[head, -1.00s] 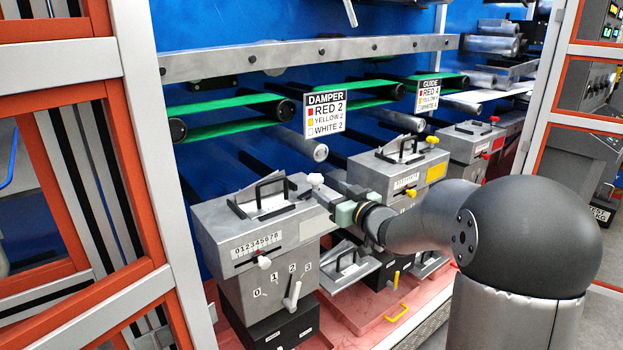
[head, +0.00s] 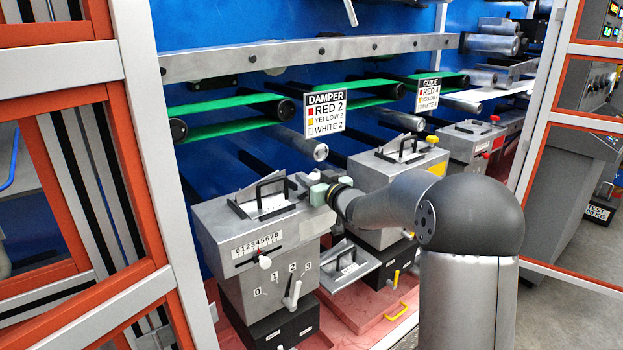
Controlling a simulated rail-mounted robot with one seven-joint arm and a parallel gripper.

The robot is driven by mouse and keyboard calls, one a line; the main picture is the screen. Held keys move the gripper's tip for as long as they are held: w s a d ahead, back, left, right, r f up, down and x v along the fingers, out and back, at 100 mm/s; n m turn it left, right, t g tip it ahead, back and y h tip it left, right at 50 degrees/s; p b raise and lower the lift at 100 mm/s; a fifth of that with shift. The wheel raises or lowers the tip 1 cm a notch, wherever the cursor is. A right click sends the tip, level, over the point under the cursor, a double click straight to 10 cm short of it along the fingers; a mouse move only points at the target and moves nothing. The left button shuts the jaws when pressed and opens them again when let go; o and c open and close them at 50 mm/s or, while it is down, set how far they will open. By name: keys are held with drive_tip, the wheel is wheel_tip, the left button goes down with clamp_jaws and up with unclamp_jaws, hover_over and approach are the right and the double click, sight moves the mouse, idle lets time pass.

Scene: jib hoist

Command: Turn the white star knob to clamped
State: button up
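The nearest grey unit (head: 215,228) carries white controls. Its white star knob, at the top right corner of the housing, is now hidden or nearly hidden behind my gripper (head: 302,181). My gripper is at that corner, with dark fingers and pale green parts, reaching in from the right. Whether the fingers are open or shut around the knob cannot be told. On the unit's front, a white slider pointer (head: 265,262) sits under a number scale (head: 257,243). A white lever (head: 292,295) stands below the 0 to 3 marks, its handle hanging down.
A yellow-knobbed unit (head: 375,172) and a red-knobbed unit (head: 462,146) stand behind to the right. A black handle (head: 272,186) rises from the nearest unit's top. A DAMPER sign (head: 325,113) hangs above. An orange and grey frame (head: 135,150) stands at the left.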

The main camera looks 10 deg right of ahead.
drive_tip(key=c, duration=0.3)
drive_tip(key=h+b, duration=0.1)
drive_tip(key=b, duration=0.1)
drive_tip(key=m+b, duration=0.1)
drive_tip(key=shift+f+t+h+b, duration=0.3)
drive_tip(key=shift+f+h+b, duration=0.05)
drive_tip(key=shift+h+b, duration=0.05)
drive_tip(key=m+h+b, duration=0.1)
drive_tip(key=b, duration=0.2)
drive_tip(key=shift+d+t, duration=0.1)
drive_tip(key=shift+t, duration=0.2)
drive_tip(key=shift+d+r+m+h+b, duration=0.1)
drive_tip(key=shift+r+m+h+b, duration=0.3)
drive_tip(key=shift+h+b, duration=0.55)
drive_tip(key=o, duration=1)
drive_tip(key=shift+s, duration=0.1)
